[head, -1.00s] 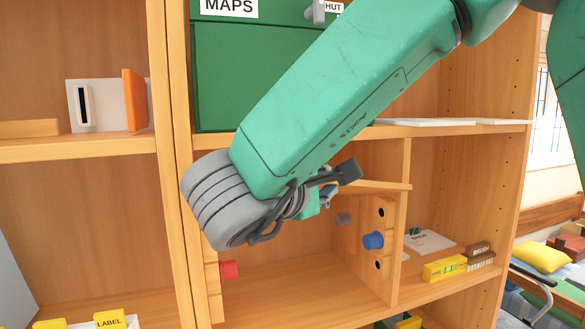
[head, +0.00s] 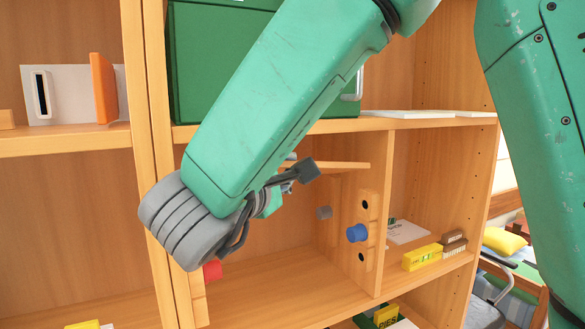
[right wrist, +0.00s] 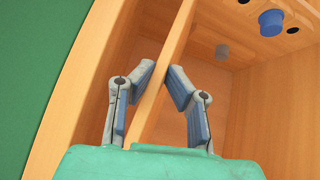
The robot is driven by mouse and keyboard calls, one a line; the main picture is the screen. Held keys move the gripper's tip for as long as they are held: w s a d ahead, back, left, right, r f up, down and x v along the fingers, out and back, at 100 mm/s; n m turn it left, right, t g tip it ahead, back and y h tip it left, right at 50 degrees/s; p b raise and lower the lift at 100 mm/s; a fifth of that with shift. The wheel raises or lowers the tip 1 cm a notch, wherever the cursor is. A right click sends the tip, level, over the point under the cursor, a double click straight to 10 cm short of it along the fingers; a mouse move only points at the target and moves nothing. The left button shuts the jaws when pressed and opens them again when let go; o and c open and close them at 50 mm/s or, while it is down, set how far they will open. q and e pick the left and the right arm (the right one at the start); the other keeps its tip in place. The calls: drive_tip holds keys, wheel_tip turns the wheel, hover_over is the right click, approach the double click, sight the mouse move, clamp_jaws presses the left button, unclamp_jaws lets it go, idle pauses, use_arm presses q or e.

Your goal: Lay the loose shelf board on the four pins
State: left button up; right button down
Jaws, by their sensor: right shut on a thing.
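The loose shelf board (head: 338,165) is a thin wooden panel, seen nearly edge-on in the head view. My right gripper (head: 292,177) is shut on its edge; in the right wrist view the fingers (right wrist: 160,78) lie on both sides of the board (right wrist: 172,55). The board is inside the open bay, above the visible pins and apart from them. A blue pin (head: 357,233) and a grey pin (head: 324,212) stick out of the right side. A red pin (head: 212,270) shows at the left, partly behind my gripper. The fourth pin is hidden. My left gripper is out of view.
A green box (head: 205,70) stands on the fixed shelf (head: 430,122) above the bay. An upright divider (head: 385,215) bounds the bay on the right. Beyond it lie a yellow block (head: 422,257) and a brush (head: 454,242). The bay floor (head: 270,290) is clear where visible.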

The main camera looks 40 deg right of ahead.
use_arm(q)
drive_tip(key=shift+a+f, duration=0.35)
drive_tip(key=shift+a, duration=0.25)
use_arm(e)
drive_tip(key=shift+h, duration=0.5)
drive_tip(key=shift+a+f, duration=0.2)
drive_tip(key=shift+f, duration=1.3)
drive_tip(key=shift+a+f, duration=0.15)
drive_tip(key=shift+f, duration=1.3)
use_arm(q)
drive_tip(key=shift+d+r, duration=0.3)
use_arm(e)
drive_tip(key=shift+d+f, duration=0.1)
drive_tip(key=shift+d, duration=0.35)
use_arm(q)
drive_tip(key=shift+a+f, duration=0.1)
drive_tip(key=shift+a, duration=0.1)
use_arm(e)
drive_tip(key=shift+a, duration=0.35)
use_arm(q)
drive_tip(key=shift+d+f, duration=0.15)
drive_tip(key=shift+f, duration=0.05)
use_arm(e)
drive_tip(key=shift+d+f, duration=0.25)
drive_tip(key=shift+f, duration=0.2)
